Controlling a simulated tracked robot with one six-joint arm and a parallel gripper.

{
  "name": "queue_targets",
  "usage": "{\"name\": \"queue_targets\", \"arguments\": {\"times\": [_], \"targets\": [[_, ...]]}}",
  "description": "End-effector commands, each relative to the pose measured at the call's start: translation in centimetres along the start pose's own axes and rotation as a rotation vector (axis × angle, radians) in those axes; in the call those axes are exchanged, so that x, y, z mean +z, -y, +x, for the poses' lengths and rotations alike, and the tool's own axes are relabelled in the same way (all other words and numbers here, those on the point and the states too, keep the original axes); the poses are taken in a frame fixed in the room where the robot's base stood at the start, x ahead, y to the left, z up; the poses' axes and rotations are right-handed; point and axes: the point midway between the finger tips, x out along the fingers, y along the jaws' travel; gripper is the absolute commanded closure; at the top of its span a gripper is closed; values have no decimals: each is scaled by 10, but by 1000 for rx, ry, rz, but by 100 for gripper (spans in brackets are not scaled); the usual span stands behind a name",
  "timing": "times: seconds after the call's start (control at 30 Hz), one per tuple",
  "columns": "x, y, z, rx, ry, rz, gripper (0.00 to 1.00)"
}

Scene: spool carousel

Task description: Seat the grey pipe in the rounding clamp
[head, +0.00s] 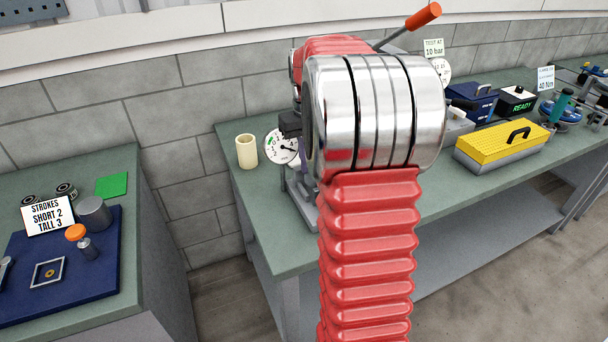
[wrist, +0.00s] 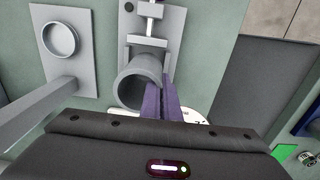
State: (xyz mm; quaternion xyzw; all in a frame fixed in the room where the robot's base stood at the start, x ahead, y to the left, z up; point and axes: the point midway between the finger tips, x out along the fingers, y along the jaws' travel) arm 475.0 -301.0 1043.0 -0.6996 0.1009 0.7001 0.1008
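The grey pipe (wrist: 128,92) is a short, wide tube whose open end faces the camera in the wrist view. My gripper (wrist: 160,92) has two purple fingers close together at the right side of the pipe's rim; they appear pinched on its wall. The rounding clamp (wrist: 150,24) is a grey plate with a screw and block, directly beyond the pipe. The pipe's far end overlaps the clamp, and whether it touches the clamp's seat cannot be told. In the head view my arm hides the pipe and most of the clamp.
A plate with a round grey cup (wrist: 61,40) lies left of the clamp. On the green bench (head: 240,190) stand a cream cylinder (head: 247,152) and a dial gauge (head: 281,149) close by. A yellow-topped box (head: 500,145) stands further right. A gap separates the left bench (head: 140,240).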

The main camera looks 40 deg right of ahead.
Motion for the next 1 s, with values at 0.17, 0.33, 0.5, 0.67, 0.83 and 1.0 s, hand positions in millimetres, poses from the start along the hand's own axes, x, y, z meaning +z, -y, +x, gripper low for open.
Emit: {"name": "queue_targets", "arguments": {"times": [0.17, 0.33, 0.5, 0.67, 0.83, 1.0], "targets": [[0, 0, 0, 0, 0, 0, 100], [1, 0, 16, -1, 2, 1, 100], [0, 0, 35, 0, 0, 1, 100], [0, -1, 37, 0, -1, 1, 100], [0, -1, 38, 0, 0, 1, 100], [0, -1, 39, 0, 0, 1, 92]]}}
